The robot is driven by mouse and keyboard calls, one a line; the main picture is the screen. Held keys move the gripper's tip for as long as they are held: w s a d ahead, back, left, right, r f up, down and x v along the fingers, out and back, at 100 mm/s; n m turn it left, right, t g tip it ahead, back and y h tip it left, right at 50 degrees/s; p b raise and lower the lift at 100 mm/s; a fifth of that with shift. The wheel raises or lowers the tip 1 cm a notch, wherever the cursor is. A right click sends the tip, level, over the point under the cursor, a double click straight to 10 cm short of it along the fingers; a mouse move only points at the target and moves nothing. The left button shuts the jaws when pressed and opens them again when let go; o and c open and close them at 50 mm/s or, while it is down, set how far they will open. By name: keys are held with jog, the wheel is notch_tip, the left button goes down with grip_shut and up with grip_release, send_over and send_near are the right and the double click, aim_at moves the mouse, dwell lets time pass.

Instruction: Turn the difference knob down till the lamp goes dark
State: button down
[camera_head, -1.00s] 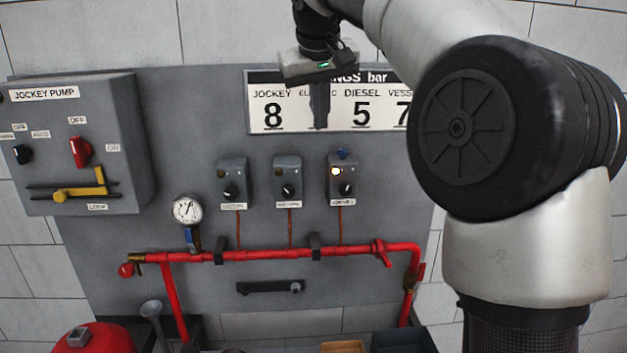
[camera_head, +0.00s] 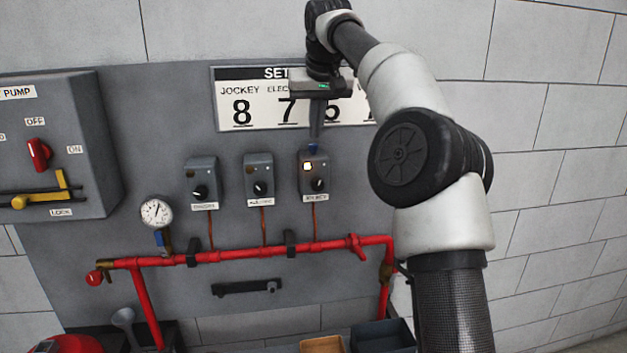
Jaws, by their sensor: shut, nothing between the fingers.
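Three grey switch boxes hang in a row on the panel. No legible label tells which is the difference knob. My gripper (camera_head: 316,136) points down, its fingers shut and empty, in front of the settings sign. The left box (camera_head: 202,172) and middle box (camera_head: 259,170) show no lit lamp.
A red pipe (camera_head: 240,254) with valves runs below the boxes. A gauge (camera_head: 156,212) stands at left. The jockey pump cabinet (camera_head: 85,120) juts out at far left. The settings sign (camera_head: 262,112) is behind my gripper. Bare wall lies at right.

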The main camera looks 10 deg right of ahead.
aim_at(317, 156)
jog(key=shift+w+f+b, duration=0.1)
jog(key=shift+f+b, duration=0.9)
jog(key=shift+f, duration=0.95)
jog(key=shift+w+r+p, duration=0.1)
jog(key=shift+w+p, duration=0.1)
jog(key=shift+p, duration=0.25)
jog(key=shift+d+r+p, duration=0.1)
jog(key=shift+d+p, duration=0.2)
jog(key=shift+p, duration=1.25)
jog(key=shift+s+d, duration=0.1)
jog(key=shift+s+f, duration=0.15)
jog(key=shift+f, duration=0.05)
notch_tip(317, 156, up, 6)
jog(key=shift+s, duration=0.15)
